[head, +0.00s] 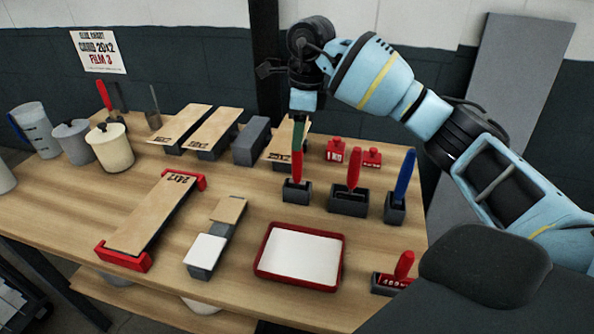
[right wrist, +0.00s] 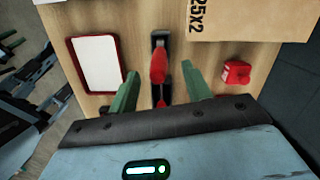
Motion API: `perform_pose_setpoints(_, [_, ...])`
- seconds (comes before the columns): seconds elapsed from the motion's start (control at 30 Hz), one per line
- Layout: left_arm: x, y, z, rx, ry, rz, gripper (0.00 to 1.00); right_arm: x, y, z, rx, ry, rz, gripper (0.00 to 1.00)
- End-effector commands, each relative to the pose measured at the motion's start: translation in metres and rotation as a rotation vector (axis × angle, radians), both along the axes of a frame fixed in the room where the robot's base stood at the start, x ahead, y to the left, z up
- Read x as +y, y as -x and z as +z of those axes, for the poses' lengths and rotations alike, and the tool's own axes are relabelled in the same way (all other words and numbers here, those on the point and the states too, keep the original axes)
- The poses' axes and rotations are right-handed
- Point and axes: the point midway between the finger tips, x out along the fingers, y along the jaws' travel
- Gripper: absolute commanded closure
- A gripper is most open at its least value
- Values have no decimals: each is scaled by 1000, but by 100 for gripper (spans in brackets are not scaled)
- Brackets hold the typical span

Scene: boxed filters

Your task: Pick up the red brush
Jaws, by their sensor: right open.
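A red-handled brush (head: 297,167) stands upright in a small dark holder (head: 297,191) behind the red tray. My right gripper (head: 298,135) points down from above, its green fingers at the top of this handle. In the right wrist view the open fingers (right wrist: 160,76) stand apart, with a red handle (right wrist: 157,62) showing between them; I see no grip on it. A second red brush (head: 353,168) stands to the right in a wider dark holder. My left gripper is not in view.
A blue brush (head: 405,173) stands right of the red ones. A red tray (head: 262,262) with a white inside lies in front. Red blocks (head: 335,150) and cardboard-topped boxes (head: 214,130) stand behind. Pots (head: 110,150) and a red-clamped board (head: 150,214) are at left.

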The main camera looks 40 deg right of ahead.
Motion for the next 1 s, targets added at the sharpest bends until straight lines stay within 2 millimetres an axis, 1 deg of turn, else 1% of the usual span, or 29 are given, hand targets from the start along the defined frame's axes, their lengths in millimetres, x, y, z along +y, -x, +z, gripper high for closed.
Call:
perform_pose_setpoints(0.07, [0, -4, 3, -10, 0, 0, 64, 0, 1, -5, 2, 1, 0, 51])
perform_pose_setpoints(0.2, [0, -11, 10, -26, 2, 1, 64, 2, 2, -24, 4, 0, -1, 51])
perform_pose_setpoints(0.3, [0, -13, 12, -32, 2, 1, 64, 3, 1, -38, 3, 0, -1, 51])
perform_pose_setpoints(0.4, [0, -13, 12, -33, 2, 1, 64, 4, 0, -47, 0, 0, 0, 51])
perform_pose_setpoints(0.5, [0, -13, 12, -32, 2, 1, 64, 5, 0, -51, 0, 0, 0, 51])
perform_pose_setpoints(0.7, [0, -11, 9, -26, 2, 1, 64, 5, 0, -51, 0, 0, 0, 51])
perform_pose_setpoints(1.0, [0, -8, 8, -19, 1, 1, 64, 5, 0, -50, 0, 0, 0, 90])
